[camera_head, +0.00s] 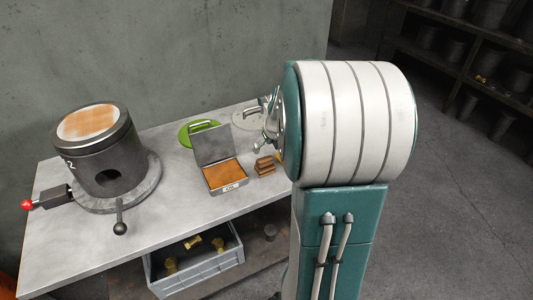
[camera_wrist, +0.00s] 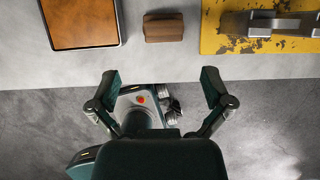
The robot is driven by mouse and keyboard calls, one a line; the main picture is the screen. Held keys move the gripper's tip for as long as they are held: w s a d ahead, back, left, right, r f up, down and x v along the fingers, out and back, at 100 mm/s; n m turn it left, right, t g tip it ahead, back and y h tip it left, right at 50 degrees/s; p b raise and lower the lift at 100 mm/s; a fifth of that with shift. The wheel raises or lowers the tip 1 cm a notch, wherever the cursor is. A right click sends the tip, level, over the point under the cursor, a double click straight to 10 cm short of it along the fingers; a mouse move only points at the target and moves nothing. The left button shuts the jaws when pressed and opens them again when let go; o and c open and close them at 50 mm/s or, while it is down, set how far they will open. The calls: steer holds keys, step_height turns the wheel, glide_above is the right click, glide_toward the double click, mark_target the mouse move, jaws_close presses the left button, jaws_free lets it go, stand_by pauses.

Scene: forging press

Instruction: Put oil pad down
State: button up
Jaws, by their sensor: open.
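A small brown block (camera_head: 264,165), which seems to be the oil pad, sits on the grey table just right of an open metal tin (camera_head: 213,147). The tin holds a flat orange-brown surface, and its lid stands up at the back. In the wrist view the block (camera_wrist: 164,27) lies at the top middle, apart from the tin's corner (camera_wrist: 122,22). My gripper (camera_wrist: 160,88) is open with nothing between its fingers. It is over the table's edge, with the floor below it, and apart from the block. In the head view my arm hides most of the gripper.
A dark cylinder (camera_head: 95,150) with an orange-brown top stands on the table's left. A green round plate with a handle (camera_head: 198,131) lies behind the tin. A yellow worn plate (camera_wrist: 235,38) is right of the block. A grey crate (camera_head: 197,270) is below the table.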

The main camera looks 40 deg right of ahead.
steer(key=s+a+r+n, duration=0.3)
steer(key=a+r+n, duration=0.1)
steer(key=a+n, duration=0.55)
steer(key=s+a+r+n, duration=0.3)
steer(key=a+r+n, duration=0.2)
steer(key=a+n, duration=0.4)
steer(key=s+a+n, duration=0.4)
steer(key=s+n, duration=0.1)
steer(key=n, duration=0.5)
steer(key=s+a+r+n+t+y, duration=0.1)
steer(key=s+a+n, duration=0.3)
steer(key=n, duration=0.6)
steer(key=shift+s, duration=0.65)
steer(key=shift+d+r, duration=0.1)
